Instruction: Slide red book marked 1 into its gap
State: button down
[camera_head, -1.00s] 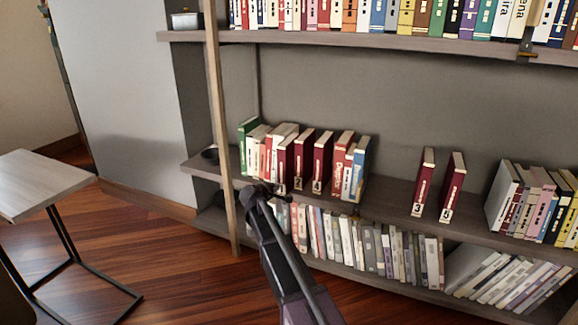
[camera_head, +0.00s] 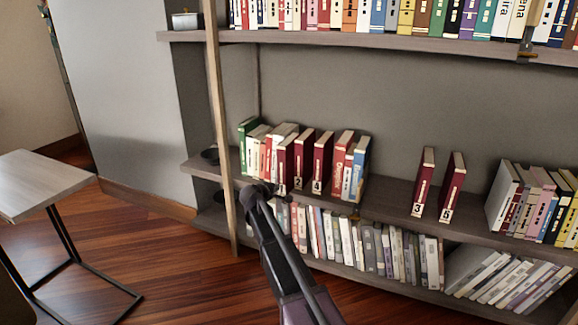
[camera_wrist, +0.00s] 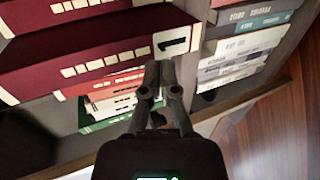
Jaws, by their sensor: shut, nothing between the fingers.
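The red book marked 1 (camera_wrist: 115,55) fills the upper left of the wrist view, with its white number label near its right end. In the head view it is the dark red book (camera_head: 284,165) left of the red books marked 2 (camera_head: 301,160) and 4 (camera_head: 321,163). It stands upright in the row, between a pale book and book 2. I cannot tell how far its spine stands out. My gripper (camera_wrist: 158,70) is shut and empty, its fingertips close to the label end of book 1. Whether they touch is unclear. It also shows in the head view (camera_head: 262,188).
Red books marked 3 (camera_head: 423,183) and 5 (camera_head: 452,187) stand apart on the right, with a gap between them. Bare shelf lies on both sides of that pair. A wooden post (camera_head: 221,120) rises left of my gripper. A small side table (camera_head: 40,183) stands far left.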

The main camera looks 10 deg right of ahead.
aim_at(281, 180)
jog(key=shift+w, duration=0.1)
jog(key=shift+w+d, duration=1.05)
jog(key=shift+w, duration=0.35)
jog(key=shift+w+d, duration=1.05)
jog(key=shift+w, duration=0.3)
jog(key=shift+w+d, duration=0.1)
jog(key=shift+w, duration=0.1)
jog(key=shift+w+d, duration=0.8)
jog(key=shift+w, duration=0.3)
jog(key=shift+s+a, duration=0.6)
jog(key=shift+s, duration=0.25)
jog(key=shift+s+a, duration=0.6)
jog(key=shift+s, duration=0.2)
